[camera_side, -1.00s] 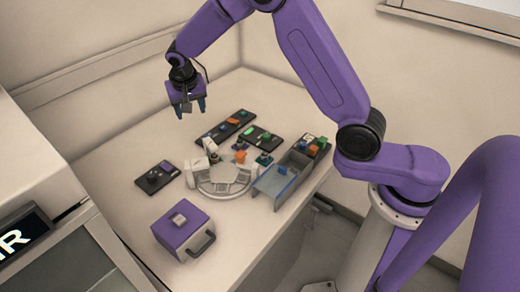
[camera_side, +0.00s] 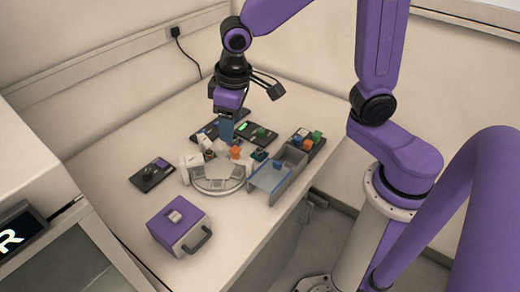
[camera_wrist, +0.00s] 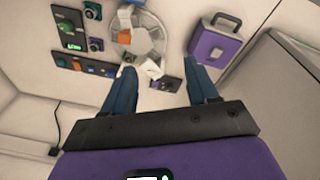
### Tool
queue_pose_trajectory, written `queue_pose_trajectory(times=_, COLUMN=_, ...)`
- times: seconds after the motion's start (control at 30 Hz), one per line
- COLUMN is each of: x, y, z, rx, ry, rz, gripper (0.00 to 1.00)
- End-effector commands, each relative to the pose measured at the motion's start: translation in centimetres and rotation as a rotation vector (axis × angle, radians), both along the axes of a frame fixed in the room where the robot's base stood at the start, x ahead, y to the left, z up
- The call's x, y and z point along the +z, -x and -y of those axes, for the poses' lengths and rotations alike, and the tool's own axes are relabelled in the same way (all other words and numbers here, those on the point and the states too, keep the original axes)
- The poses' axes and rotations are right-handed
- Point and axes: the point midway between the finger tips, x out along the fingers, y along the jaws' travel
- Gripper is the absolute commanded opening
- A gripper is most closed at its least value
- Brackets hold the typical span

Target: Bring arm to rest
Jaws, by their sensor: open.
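My gripper (camera_side: 226,130) is in the air above the back part of the table (camera_side: 150,128), in front of the dark block trays in the side view. Its two blue fingers (camera_wrist: 162,92) are spread apart in the wrist view, with nothing between them. The fingers overlap each other in the side view. The gripper hides part of the long dark tray behind it.
A round white holder (camera_side: 218,186) stands mid-table. Right of it are a grey bin with a bluish panel (camera_side: 270,178) and a tray of coloured blocks (camera_side: 305,142). A purple case (camera_side: 180,225) is at the front; a small dark device (camera_side: 152,174) lies left.

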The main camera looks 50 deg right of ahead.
Motion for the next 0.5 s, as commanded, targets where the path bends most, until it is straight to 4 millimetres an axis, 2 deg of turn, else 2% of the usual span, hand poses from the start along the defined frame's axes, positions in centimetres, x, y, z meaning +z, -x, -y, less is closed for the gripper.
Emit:
queue_pose_trajectory(times=0.1, x=0.4, y=3.6, z=1.0, rx=0.114, ry=0.001, rz=-0.022, gripper=0.58)
queue_pose_trajectory(times=0.5, x=0.5, y=15.1, z=5.3, rx=0.494, ry=0.007, rz=-0.101, gripper=0.58)
